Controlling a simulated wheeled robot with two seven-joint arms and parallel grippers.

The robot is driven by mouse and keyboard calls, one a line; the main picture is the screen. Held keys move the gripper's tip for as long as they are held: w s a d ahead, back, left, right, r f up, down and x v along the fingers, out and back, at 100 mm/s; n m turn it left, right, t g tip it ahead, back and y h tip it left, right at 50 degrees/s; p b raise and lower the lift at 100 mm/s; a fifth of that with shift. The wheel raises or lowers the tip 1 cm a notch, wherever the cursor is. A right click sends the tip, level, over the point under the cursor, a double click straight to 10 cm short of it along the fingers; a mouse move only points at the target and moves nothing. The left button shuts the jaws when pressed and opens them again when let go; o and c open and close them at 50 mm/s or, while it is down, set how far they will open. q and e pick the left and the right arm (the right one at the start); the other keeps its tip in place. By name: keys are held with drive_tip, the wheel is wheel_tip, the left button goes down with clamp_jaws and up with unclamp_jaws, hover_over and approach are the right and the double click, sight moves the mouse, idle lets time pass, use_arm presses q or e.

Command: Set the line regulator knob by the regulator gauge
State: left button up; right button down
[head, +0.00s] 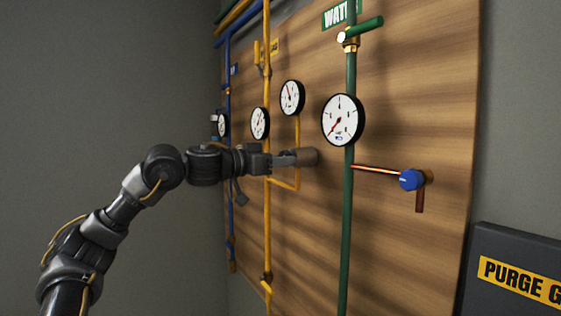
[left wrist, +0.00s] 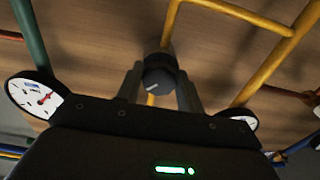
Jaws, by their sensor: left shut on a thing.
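The line regulator knob (head: 308,156) is a short grey-brown cylinder on the wooden panel, between the yellow and green pipes. My left gripper (head: 297,157) reaches it from the left and is shut on it. In the left wrist view the dark knob (left wrist: 159,80) with a pale mark on its face sits between the two fingers. The gauge above the knob on the thin yellow branch, apparently the regulator gauge (head: 292,97), has a white face and a red needle pointing up and slightly left. My right gripper is not in view.
Another gauge (head: 260,123) is on the yellow pipe (head: 267,215). A larger gauge (head: 342,120) is on the green pipe (head: 348,230), close to the right of the knob. A blue knob (head: 411,179) is farther right. A dark purge box (head: 515,270) stands at lower right.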

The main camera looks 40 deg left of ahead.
use_arm(q)
drive_tip(key=m+p, duration=0.3)
drive_tip(key=m, duration=2.2)
drive_tip(key=shift+r, duration=0.2)
drive_tip(key=shift+m, duration=0.4)
drive_tip(key=o, duration=1)
